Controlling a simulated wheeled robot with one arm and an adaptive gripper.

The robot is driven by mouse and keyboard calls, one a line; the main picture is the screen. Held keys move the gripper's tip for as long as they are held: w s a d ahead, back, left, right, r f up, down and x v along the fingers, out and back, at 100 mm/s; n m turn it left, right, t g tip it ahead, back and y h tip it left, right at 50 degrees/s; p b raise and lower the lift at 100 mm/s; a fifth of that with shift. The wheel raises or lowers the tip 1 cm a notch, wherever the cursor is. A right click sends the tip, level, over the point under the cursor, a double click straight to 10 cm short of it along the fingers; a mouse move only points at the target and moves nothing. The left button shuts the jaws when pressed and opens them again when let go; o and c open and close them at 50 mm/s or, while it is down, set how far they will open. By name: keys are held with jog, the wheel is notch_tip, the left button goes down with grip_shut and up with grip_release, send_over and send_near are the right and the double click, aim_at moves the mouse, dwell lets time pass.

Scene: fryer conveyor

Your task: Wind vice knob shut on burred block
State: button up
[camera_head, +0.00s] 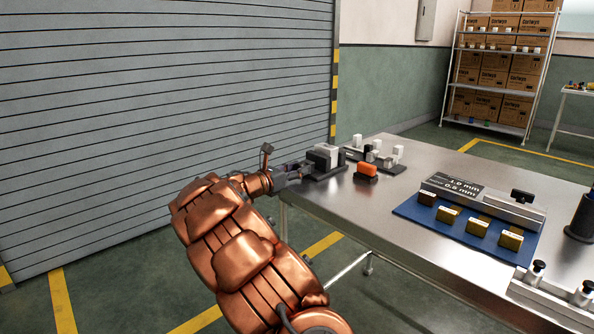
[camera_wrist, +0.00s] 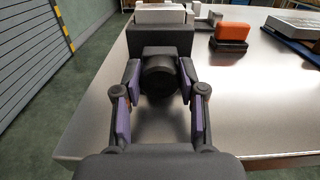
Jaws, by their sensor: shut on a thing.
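The vice (camera_head: 323,156) stands at the left end of the steel table, dark grey with a pale block (camera_head: 333,150) seated at its top. In the wrist view the vice body (camera_wrist: 160,40) is straight ahead, and the pale block (camera_wrist: 160,14) shows along its top. The round black vice knob (camera_wrist: 160,76) faces my wrist camera. My gripper (camera_wrist: 158,82) is shut on the knob, one purple-padded finger on each side. In the head view my gripper (camera_head: 289,174) reaches the vice from the left. Any burr on the block is too small to tell.
An orange-topped block (camera_head: 366,169) sits right of the vice on the steel table (camera_head: 372,213). Behind it is a fixture with white posts (camera_head: 387,158). A blue mat (camera_head: 456,232) holds several brass blocks and a gauge plate. The table's front middle is clear.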

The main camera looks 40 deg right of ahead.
jog(key=m+b, duration=0.1)
jog(key=m, duration=0.4)
jog(key=shift+s+f+b, duration=0.1)
jog(key=shift+b, duration=0.25)
jog(key=m+b, duration=0.3)
jog(key=m, duration=0.2)
jog(key=shift+m, duration=0.4)
jog(key=o, duration=1.1)
jog(key=shift+o, duration=0.2)
